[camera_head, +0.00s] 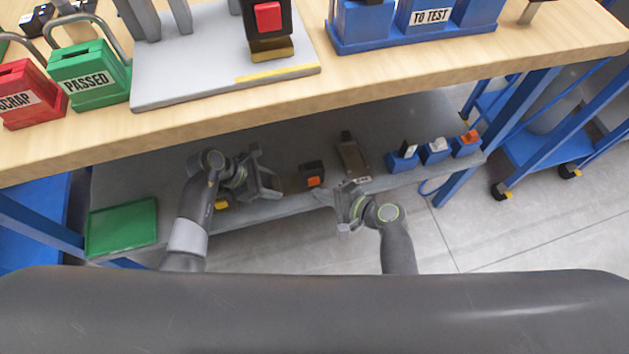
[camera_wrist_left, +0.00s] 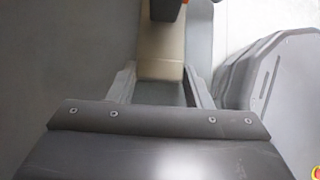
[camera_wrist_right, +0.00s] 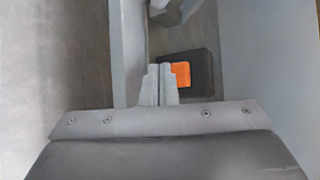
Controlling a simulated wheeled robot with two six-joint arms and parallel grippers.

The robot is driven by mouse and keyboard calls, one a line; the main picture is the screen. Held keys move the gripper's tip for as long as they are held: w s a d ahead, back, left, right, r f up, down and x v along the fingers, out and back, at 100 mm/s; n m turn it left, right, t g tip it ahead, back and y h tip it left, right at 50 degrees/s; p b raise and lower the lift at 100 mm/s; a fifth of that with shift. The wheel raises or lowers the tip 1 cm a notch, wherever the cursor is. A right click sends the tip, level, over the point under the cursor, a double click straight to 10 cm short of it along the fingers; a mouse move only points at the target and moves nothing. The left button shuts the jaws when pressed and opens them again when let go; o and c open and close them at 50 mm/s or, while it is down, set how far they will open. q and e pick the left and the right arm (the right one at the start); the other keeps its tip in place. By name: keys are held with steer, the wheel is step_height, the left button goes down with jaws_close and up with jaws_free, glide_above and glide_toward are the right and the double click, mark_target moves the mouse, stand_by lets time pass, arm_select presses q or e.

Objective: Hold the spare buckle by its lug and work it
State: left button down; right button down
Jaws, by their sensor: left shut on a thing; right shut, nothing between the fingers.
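The spare buckle (camera_head: 311,170) is a black block with an orange button on the lower shelf. Its tan lug (camera_wrist_left: 161,58) runs between the fingers of my left gripper (camera_head: 276,184), which is shut on it. The black body and a bit of orange show at the top of the left wrist view. My right gripper (camera_head: 343,207) is shut and empty, to the right of the buckle at the shelf's front edge. In the right wrist view its closed fingertips (camera_wrist_right: 160,82) appear just left of the orange button (camera_wrist_right: 181,74); I cannot tell whether they touch the buckle.
A brown strap-like piece (camera_head: 351,157) lies behind my right gripper. Blue holders (camera_head: 402,162) with small parts stand at the shelf's right. A green tray (camera_head: 122,228) lies at the left. The wooden tabletop (camera_head: 420,75) overhangs the shelf.

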steer(key=shift+s+d, duration=0.25)
steer(key=shift+s, duration=0.55)
steer(key=shift+s+d, duration=0.2)
steer(key=shift+s, duration=0.6)
steer(key=shift+s+d, duration=0.25)
steer(key=shift+s, duration=0.55)
arm_select(q)
steer(key=c, duration=0.7)
jaws_free()
steer(key=shift+o, duration=0.2)
steer(key=v, duration=1.2)
steer(key=s+d+p, duration=0.1)
steer(key=s+d, duration=0.3)
steer(key=s, duration=0.9)
steer(key=shift+s, duration=0.35)
arm_select(e)
steer(key=shift+r, duration=0.6)
